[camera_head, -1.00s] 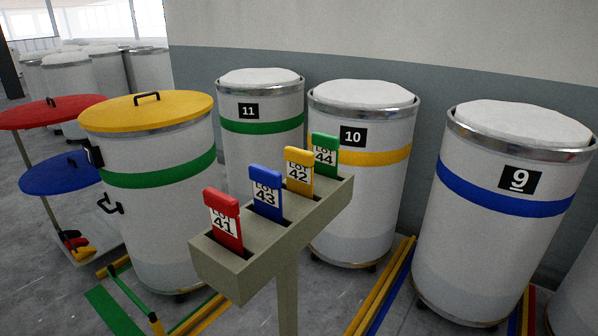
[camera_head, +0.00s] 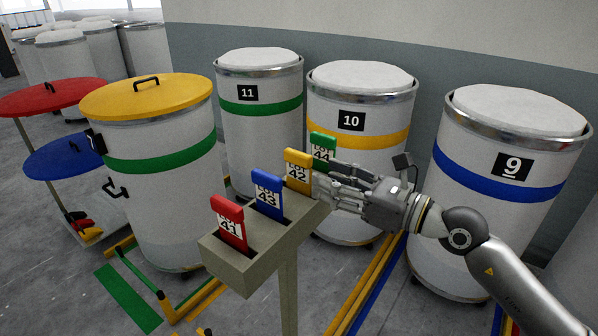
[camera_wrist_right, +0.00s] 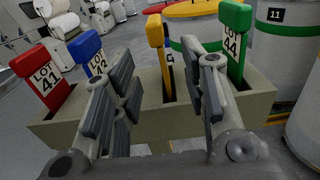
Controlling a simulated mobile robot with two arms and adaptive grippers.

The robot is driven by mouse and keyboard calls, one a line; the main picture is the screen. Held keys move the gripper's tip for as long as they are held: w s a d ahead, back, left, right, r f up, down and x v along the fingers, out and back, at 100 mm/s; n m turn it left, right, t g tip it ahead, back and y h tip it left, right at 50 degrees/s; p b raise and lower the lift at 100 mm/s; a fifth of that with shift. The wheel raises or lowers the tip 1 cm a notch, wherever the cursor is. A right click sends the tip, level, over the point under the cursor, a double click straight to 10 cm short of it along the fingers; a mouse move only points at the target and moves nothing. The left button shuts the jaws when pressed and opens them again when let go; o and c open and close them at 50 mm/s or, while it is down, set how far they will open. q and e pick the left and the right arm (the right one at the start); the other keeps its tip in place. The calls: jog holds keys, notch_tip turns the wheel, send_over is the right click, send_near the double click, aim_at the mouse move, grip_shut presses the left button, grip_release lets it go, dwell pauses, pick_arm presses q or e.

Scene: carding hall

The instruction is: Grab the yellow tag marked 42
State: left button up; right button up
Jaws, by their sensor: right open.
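The yellow tag marked 42 (camera_head: 298,172) stands upright in a slot of the grey tag holder (camera_head: 237,266), between the blue tag 43 (camera_head: 267,194) and the green tag 44 (camera_head: 322,146). The red tag 41 (camera_head: 229,223) is at the near end. My right gripper (camera_head: 328,185) reaches in from the right, at the holder's right side by the yellow and green tags. In the right wrist view the open fingers (camera_wrist_right: 160,100) point at the holder, with the yellow tag (camera_wrist_right: 160,55) showing between them. Contact with it cannot be told. My left gripper is not in view.
Drums 11 (camera_head: 258,130), 10 (camera_head: 360,110) and 9 (camera_head: 505,190) stand behind and right of the holder. A drum with a yellow lid (camera_head: 150,97) stands to the left. Coloured rails (camera_head: 370,285) lie on the floor.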

aim_at(298, 169)
jog(key=x, duration=0.3)
jog(key=shift+p, duration=0.35)
jog(key=shift+w+a+r, duration=0.1)
jog(key=shift+a, duration=0.1)
jog(key=p+x, duration=0.2)
jog(key=x, duration=0.2)
jog(key=shift+p, duration=0.3)
jog(key=shift+w+a+f, duration=0.2)
jog(key=shift+a+f, duration=0.05)
jog(key=shift+f, duration=0.05)
jog(key=shift+s+d, duration=0.1)
jog(key=shift+d, duration=0.05)
jog(key=c, duration=0.4)
grip_shut()
